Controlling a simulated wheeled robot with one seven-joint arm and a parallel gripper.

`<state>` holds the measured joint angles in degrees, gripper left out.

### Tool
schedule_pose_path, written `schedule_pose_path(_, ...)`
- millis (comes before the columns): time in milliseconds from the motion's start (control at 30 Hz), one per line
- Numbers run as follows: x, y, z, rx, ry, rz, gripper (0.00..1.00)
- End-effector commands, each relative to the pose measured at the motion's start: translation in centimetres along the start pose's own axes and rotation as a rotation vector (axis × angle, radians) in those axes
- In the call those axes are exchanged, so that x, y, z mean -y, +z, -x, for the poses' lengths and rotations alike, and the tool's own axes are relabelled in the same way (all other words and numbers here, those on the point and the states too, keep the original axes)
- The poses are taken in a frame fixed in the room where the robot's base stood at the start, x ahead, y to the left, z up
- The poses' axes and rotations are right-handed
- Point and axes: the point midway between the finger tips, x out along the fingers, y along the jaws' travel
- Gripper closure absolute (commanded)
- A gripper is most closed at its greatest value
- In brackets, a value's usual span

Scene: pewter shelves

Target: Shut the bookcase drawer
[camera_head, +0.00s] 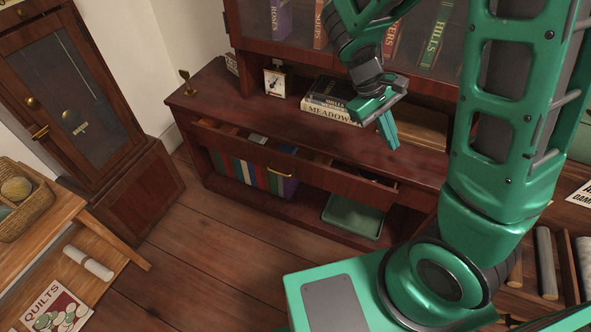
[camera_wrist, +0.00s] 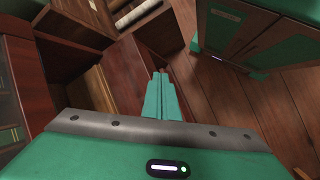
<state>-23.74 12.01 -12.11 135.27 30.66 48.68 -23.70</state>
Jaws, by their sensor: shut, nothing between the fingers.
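The dark red wooden bookcase (camera_head: 352,145) stands against the back wall in the head view. Its drawer (camera_head: 335,181) is pulled out part way below the counter, with a gap showing small things inside. A brass handle (camera_head: 281,174) sits on the middle of the drawer front. My gripper (camera_head: 391,142) is shut and empty, pointing down above the right part of the counter, apart from the drawer. In the wrist view the closed green fingers (camera_wrist: 160,92) show at the middle; I cannot make out the drawer there for sure.
Stacked books (camera_head: 331,108) and a small clock (camera_head: 275,82) stand on the counter. Below the drawer are a row of books (camera_head: 250,174) and a green tray (camera_head: 352,216). A tall clock case (camera_head: 140,192) stands left. The floor (camera_head: 225,245) before the drawer is clear.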

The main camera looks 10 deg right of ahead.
Motion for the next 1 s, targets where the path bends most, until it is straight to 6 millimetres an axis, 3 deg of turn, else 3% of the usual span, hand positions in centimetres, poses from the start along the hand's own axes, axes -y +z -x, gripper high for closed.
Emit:
schedule_pose_path(200, 4.2, -5.6, -1.0, 0.048, 0.211, 0.260, 1.00)
schedule_pose_path(500, 11.1, -11.7, -2.4, 0.104, 0.531, 0.600, 1.00)
schedule_pose_path(800, 19.1, -15.9, -4.4, 0.168, 0.895, 0.921, 1.00)
schedule_pose_path(1000, 24.8, -17.6, -5.9, 0.217, 1.165, 1.114, 1.00)
